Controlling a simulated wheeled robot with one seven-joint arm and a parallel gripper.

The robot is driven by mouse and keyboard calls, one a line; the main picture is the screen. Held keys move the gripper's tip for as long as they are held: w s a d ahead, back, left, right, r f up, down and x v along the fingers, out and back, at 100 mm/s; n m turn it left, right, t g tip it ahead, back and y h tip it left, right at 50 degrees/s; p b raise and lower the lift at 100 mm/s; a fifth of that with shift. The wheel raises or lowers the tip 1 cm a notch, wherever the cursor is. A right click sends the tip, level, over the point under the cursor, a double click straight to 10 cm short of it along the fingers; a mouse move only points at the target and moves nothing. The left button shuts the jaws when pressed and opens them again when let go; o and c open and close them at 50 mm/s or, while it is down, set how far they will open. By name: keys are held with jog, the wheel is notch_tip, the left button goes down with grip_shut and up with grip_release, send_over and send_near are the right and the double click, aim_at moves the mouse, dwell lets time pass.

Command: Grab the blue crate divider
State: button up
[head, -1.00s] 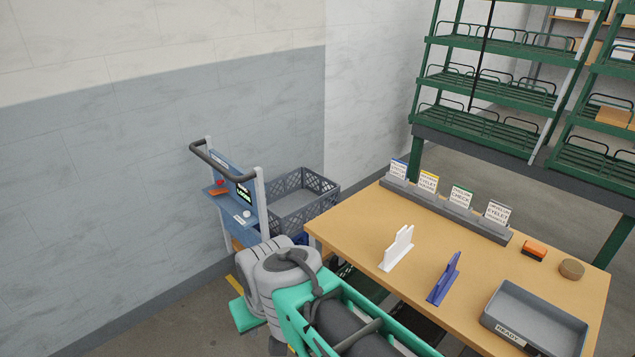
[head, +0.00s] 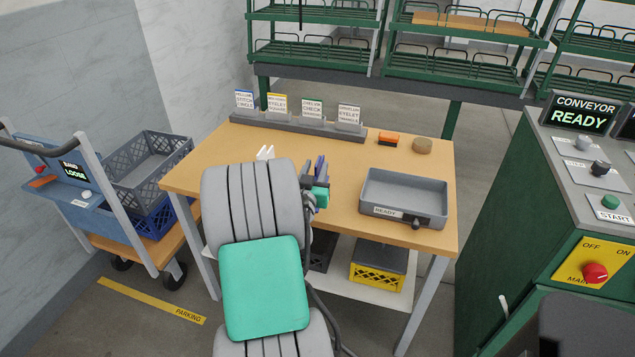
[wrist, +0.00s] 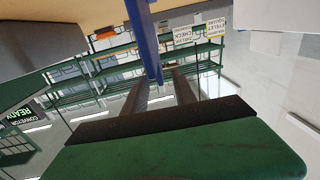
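The blue crate divider (head: 320,164) stands upright on the wooden table, partly hidden behind my gripper and arm in the head view. In the wrist view the blue divider (wrist: 145,40) reaches down from the top edge, its end between my two fingers. My gripper (wrist: 160,88) is open, with a gap between its dark fingers. I cannot tell whether either finger touches the divider. In the head view my gripper (head: 311,182) is low over the table, right at the divider.
A grey READY tray (head: 405,186) lies to the right. Behind are a card holder (head: 298,125), an orange block (head: 388,139) and a round brown item (head: 422,145). A crate cart stands left.

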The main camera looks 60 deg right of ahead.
aim_at(320, 156)
jog(key=x, duration=0.3)
jog(key=shift+w+d+p, duration=0.1)
jog(key=shift+d+p, duration=0.1)
jog(key=shift+p, duration=0.1)
grip_shut()
dwell(1.1)
